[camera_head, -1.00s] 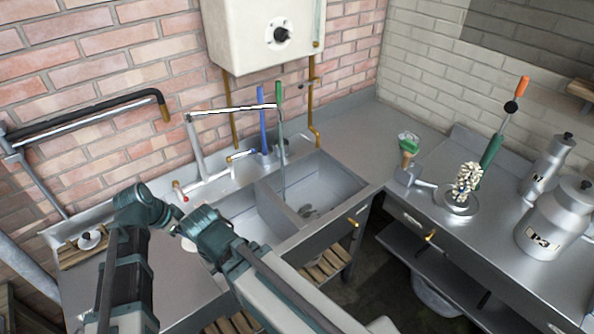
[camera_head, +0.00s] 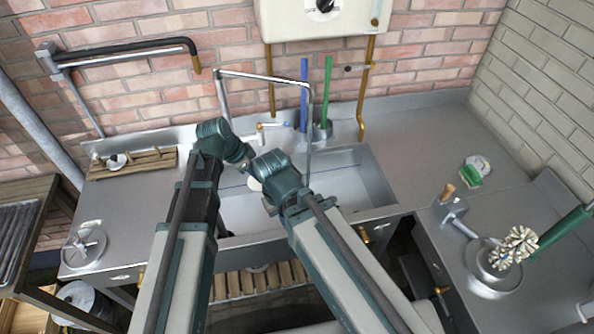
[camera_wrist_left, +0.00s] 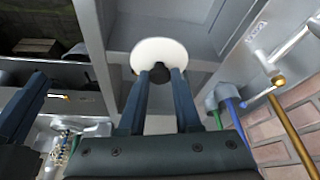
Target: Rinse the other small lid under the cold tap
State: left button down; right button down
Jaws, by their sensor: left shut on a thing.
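In the left wrist view my left gripper (camera_wrist_left: 160,82) is shut on the dark knob of a small white round lid (camera_wrist_left: 148,52). In the head view the lid (camera_head: 254,184) shows as a pale sliver over the sink (camera_head: 345,195), partly hidden by my arms. The blue-marked cold tap (camera_head: 284,125) is on the wall side of the sink. A tall swivel spout (camera_head: 265,77) reaches over the sink; I cannot tell whether water runs. Another small white lid (camera_head: 117,162) rests on a wooden rack. My right gripper's fingers are hidden behind its own wrist.
A larger metal lid (camera_head: 84,248) lies on the left worktop. Blue (camera_head: 304,95) and green (camera_head: 327,95) handles stand behind the sink. A brush (camera_head: 512,246) and a green-and-white object (camera_head: 476,172) are on the right worktop. The back right corner is clear.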

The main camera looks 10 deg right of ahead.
pick_arm(q)
jog(key=d+b, duration=0.1)
jog(key=d+f+m+t+h+b, duration=0.1)
jog(key=s+d+f+m+b, duration=0.1)
jog(key=d, duration=0.1)
jog(key=shift+s+f+t, duration=0.1)
jog(key=shift+f+t, duration=0.05)
jog(key=shift+t, duration=0.25)
jog(key=d+t+h+b, duration=0.1)
jog(key=d+r+m+t+h+b, duration=0.1)
jog(key=d+b, duration=0.1)
jog(key=d+r+m+t+h+b, duration=0.1)
jog(key=shift+s+d+h, duration=0.1)
jog(key=shift+d+h, duration=0.2)
jog(key=shift+h, duration=0.1)
jog(key=w+d+f+b, duration=0.4)
jog(key=w+d, duration=0.3)
jog(key=w, duration=0.4)
jog(key=shift+w+d+b, duration=0.2)
jog(key=shift+w+b, duration=0.1)
dwell(4.2)
